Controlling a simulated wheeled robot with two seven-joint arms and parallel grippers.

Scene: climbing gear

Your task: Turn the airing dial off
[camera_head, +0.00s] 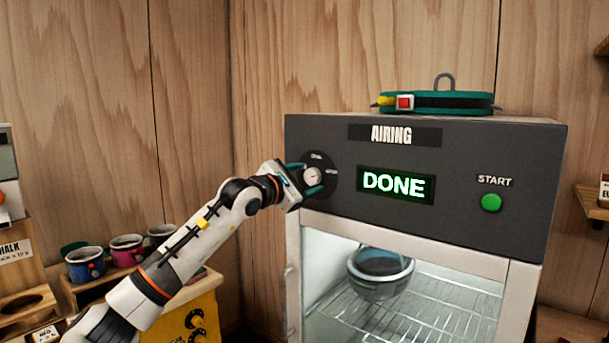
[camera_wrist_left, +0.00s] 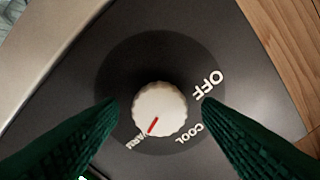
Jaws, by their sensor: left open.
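The airing dial is a white round knob (camera_wrist_left: 158,107) on a dark disc, and in the head view it (camera_head: 312,175) sits at the left of the airing cabinet's (camera_head: 465,165) front panel. In the left wrist view its red mark points at a label that reads as WARM; COOL and OFF stand further round the disc. My left gripper (camera_head: 304,182) is at the dial, open. In the left wrist view its green fingers (camera_wrist_left: 160,112) are on either side of the knob, with gaps between them and it. My right gripper is not in view.
The panel has a lit DONE display (camera_head: 397,186) and a green START button (camera_head: 491,203). A grey pot-like item (camera_head: 380,287) is inside the cabinet on the wire rack. A green-and-black strapped item (camera_head: 450,102) lies on top. Several coloured cups (camera_head: 127,249) stand at left.

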